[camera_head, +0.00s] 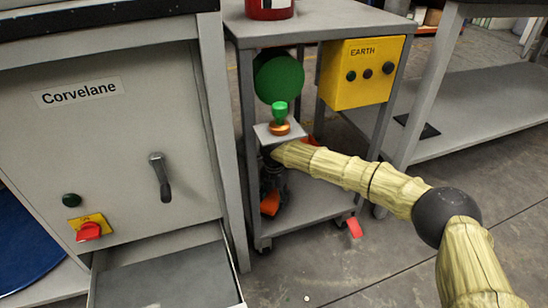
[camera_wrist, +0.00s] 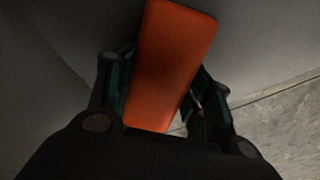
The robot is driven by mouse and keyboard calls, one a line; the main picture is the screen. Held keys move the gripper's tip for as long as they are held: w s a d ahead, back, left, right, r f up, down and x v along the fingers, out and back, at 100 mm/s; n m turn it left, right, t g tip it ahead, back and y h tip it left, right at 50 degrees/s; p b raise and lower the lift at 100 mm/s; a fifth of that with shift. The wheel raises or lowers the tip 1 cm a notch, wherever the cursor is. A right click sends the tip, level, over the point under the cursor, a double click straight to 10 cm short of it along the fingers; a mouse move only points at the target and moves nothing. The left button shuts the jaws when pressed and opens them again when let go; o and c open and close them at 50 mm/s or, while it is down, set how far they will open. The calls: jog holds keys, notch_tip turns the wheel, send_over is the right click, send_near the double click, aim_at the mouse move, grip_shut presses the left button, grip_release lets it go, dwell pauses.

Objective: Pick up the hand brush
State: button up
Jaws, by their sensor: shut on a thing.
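An orange block-like piece, which I take to be the hand brush (camera_wrist: 168,62), stands between the two dark fingers of my gripper (camera_wrist: 165,90) in the wrist view. The fingers are shut on its sides. Its bristles do not show. In the head view my dark gripper (camera_head: 270,180) points down within the trolley frame, below the end of my arm. A small orange part of the brush (camera_head: 270,204) shows at its lower end, over the trolley's lower shelf. I cannot tell whether the brush touches the shelf.
The grey trolley (camera_head: 312,207) has legs and a top close around my arm. A yellow EARTH box (camera_head: 362,72) hangs on its right. A red container (camera_head: 269,8) stands on top. On the left are a Corvelane cabinet (camera_head: 115,130) and an open drawer (camera_head: 165,270). Open floor lies in front.

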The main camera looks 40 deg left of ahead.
aim_at(274, 196)
notch_tip(274, 196, up, 10)
jog(key=p, duration=0.5)
jog(key=shift+f, duration=0.2)
